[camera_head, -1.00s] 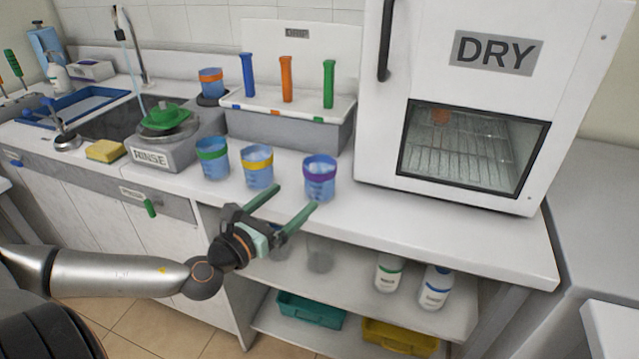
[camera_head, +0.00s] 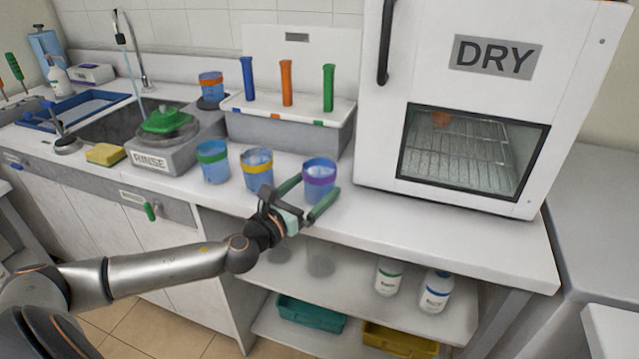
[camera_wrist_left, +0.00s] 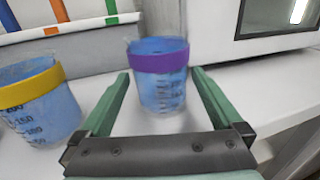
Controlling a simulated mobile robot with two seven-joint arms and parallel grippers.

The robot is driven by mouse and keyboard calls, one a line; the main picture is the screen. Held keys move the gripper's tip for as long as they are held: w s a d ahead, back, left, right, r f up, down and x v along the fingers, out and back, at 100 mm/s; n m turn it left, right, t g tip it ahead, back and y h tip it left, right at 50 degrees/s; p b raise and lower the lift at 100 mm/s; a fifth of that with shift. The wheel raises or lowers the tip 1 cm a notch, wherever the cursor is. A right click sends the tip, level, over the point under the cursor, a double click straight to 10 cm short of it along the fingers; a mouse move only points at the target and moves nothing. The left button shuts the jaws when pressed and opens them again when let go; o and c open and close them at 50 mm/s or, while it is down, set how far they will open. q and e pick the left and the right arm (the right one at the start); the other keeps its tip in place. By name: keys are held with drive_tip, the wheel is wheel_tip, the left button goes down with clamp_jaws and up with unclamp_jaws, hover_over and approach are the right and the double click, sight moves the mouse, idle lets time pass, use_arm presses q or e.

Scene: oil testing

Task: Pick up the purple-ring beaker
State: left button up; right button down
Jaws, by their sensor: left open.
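The purple-ring beaker (camera_head: 319,179) stands upright on the white counter, with blue liquid and a purple band. It also shows in the left wrist view (camera_wrist_left: 160,78), between the green fingers. My left gripper (camera_head: 313,200) is open, with one finger on each side of the beaker's near part. In the left wrist view the gripper (camera_wrist_left: 160,98) shows a gap between each finger and the beaker low down; I cannot tell whether either touches. My right gripper is not in view.
A yellow-ring beaker (camera_head: 257,170) stands close on the left, and a green-ring beaker (camera_head: 213,162) beyond it. The DRY oven (camera_head: 450,60) stands to the right. A grey rack (camera_head: 285,130) stands behind. The counter's front right (camera_head: 450,225) is clear.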

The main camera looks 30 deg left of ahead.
use_arm(q)
drive_tip(key=shift+w, duration=1.4)
drive_tip(key=shift+c, duration=0.2)
drive_tip(key=c, duration=1.2)
